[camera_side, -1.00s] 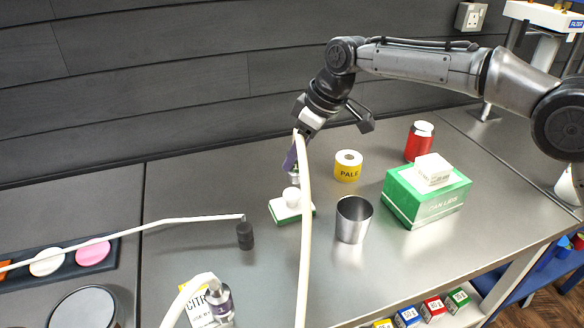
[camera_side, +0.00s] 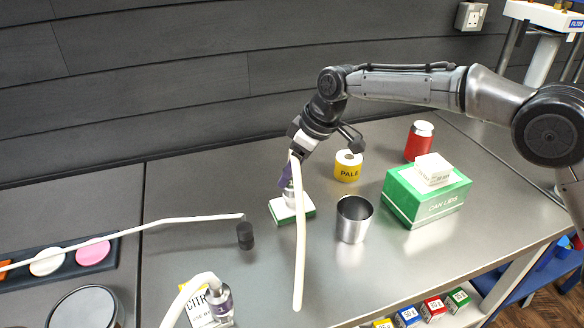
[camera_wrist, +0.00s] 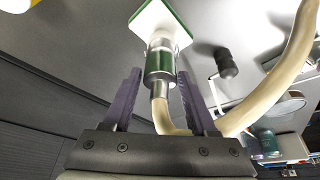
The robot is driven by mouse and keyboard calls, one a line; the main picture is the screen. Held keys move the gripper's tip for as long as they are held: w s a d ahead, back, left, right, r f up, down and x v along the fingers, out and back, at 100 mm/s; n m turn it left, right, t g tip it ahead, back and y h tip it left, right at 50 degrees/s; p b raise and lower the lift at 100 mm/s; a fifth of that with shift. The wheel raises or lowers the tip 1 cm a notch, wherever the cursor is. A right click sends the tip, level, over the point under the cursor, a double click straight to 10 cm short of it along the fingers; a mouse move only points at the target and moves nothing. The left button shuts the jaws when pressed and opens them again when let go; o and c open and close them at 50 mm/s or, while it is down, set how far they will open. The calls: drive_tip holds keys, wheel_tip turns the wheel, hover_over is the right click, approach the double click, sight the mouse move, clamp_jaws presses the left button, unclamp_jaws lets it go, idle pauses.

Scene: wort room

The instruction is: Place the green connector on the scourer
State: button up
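The green connector (camera_wrist: 158,66) is a metal fitting with a green band on the end of a cream hose (camera_side: 299,240). In the side view the connector (camera_side: 290,197) stands roughly upright on the scourer (camera_side: 280,215), a white block with a green base. The scourer shows behind the connector in the wrist view (camera_wrist: 176,26). My gripper (camera_wrist: 159,75) has its purple fingers apart on both sides of the connector, with gaps between. In the side view my gripper (camera_side: 287,178) is just above the scourer and partly hides the connector.
A steel cup (camera_side: 353,222) and a yellow PALE roll (camera_side: 347,168) stand right of the scourer. Beyond are a green box (camera_side: 425,200) and a red jar (camera_side: 419,142).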

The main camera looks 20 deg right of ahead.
drive_tip(key=shift+o, duration=1)
drive_tip(key=shift+r, duration=0.15)
drive_tip(key=v, duration=1.2)
drive_tip(key=shift+r, duration=0.1)
drive_tip(key=s+d+r+m+t+h, duration=0.1)
drive_tip(key=s+d+r+m, duration=0.15)
drive_tip(key=s+d, duration=0.55)
drive_tip(key=s+d+r+m, duration=0.2)
drive_tip(key=s+d+r, duration=0.1)
drive_tip(key=s+d, duration=0.5)
drive_tip(key=s+d+f+m, duration=0.1)
drive_tip(key=s+d+f, duration=0.2)
drive_tip(key=s, duration=0.3)
drive_tip(key=s+d+f+m+t+h, duration=0.1)
drive_tip(key=s+d+f+m, duration=0.1)
drive_tip(key=s+d+f, duration=0.2)
drive_tip(key=s+d+f+m+h, duration=0.1)
drive_tip(key=s+d+f, duration=0.2)
drive_tip(key=s, duration=0.7)
drive_tip(key=shift+s+d+f, duration=0.15)
drive_tip(key=shift+d+f, duration=0.05)
drive_tip(key=shift+d, duration=0.65)
